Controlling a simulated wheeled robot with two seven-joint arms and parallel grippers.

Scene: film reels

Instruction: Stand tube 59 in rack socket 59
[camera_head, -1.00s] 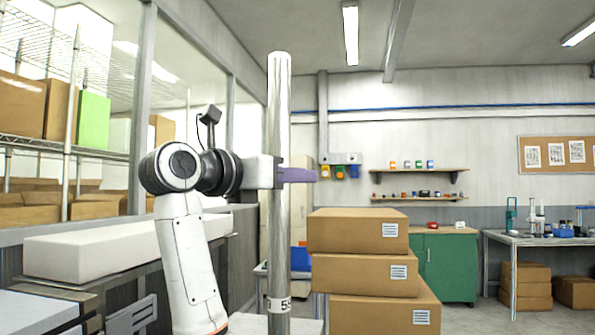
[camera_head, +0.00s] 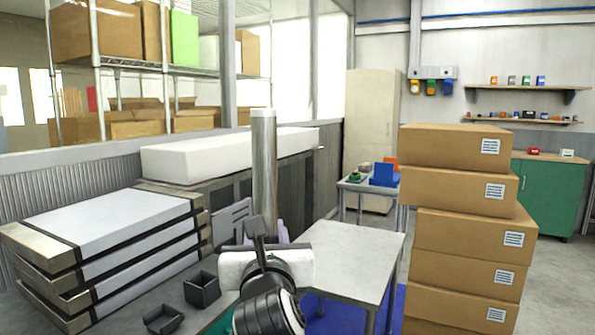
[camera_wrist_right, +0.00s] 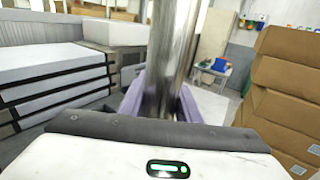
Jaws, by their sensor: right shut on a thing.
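The tall shiny metal tube (camera_head: 264,165) stands upright in front of me; it also shows in the right wrist view (camera_wrist_right: 172,60). My right gripper (camera_head: 266,240) is shut on it, with a purple finger on each side in the wrist view. The gripper's body and wrist hide the tube's lower part in the head view, and no number on it shows now. Two dark open-topped square holders, one behind (camera_head: 203,288) and one in front (camera_head: 163,318), are on the bench left of the gripper. I cannot read a socket number. My left gripper is not in view.
Strapped white slabs (camera_head: 100,228) are stacked at the left. A long white block (camera_head: 230,154) lies behind the tube. A pale table (camera_head: 350,250) is just right of the gripper. A tall stack of cardboard boxes (camera_head: 470,195) stands further right, with open floor beyond.

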